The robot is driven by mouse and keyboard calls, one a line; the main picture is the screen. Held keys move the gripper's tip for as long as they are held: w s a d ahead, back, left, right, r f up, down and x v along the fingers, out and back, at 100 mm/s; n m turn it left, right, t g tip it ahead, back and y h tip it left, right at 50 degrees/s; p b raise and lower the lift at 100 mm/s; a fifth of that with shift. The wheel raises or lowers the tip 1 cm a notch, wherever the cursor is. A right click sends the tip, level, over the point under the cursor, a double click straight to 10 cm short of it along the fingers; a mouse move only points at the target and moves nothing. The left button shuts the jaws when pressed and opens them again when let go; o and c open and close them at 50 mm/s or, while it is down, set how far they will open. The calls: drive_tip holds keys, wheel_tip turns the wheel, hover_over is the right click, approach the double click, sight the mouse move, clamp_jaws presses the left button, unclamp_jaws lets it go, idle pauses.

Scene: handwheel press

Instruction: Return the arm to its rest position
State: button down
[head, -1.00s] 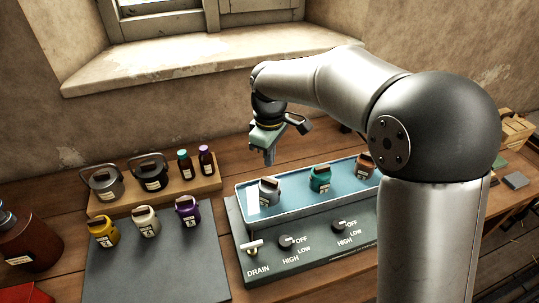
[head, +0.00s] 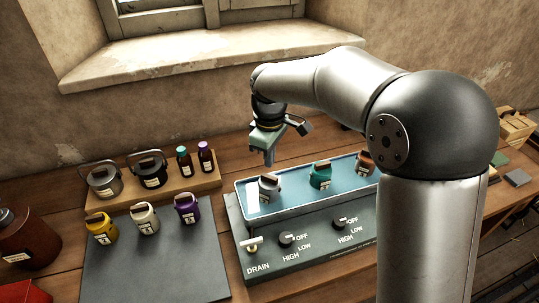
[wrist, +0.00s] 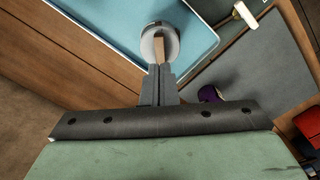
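My gripper (head: 269,159) hangs from my arm above the left end of the blue basin (head: 335,197), pointing down. In the wrist view its two grey fingers (wrist: 159,88) lie side by side with no clear gap, and nothing shows between them. Just past the fingertips is a grey pot (wrist: 158,42) with a wooden handle. In the head view this grey pot (head: 269,189) stands in the basin, below the fingertips and apart from them. My arm is bent at the elbow and reaches left over the basin.
A teal pot (head: 320,176) and a copper pot (head: 365,163) stand farther right in the basin. Yellow (head: 101,228), white (head: 145,218) and purple pots (head: 187,209) stand on a grey mat (head: 155,268). Kettles and bottles stand on a wooden board (head: 205,188) behind them.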

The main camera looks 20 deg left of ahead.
sight(270, 176)
drive_tip(key=shift+f+b, duration=1.4)
drive_tip(key=shift+f, duration=0.8)
drive_tip(key=shift+f, duration=0.1)
wheel_tip(270, 176, up, 7)
drive_tip(key=p, duration=0.5)
idle(0.5)
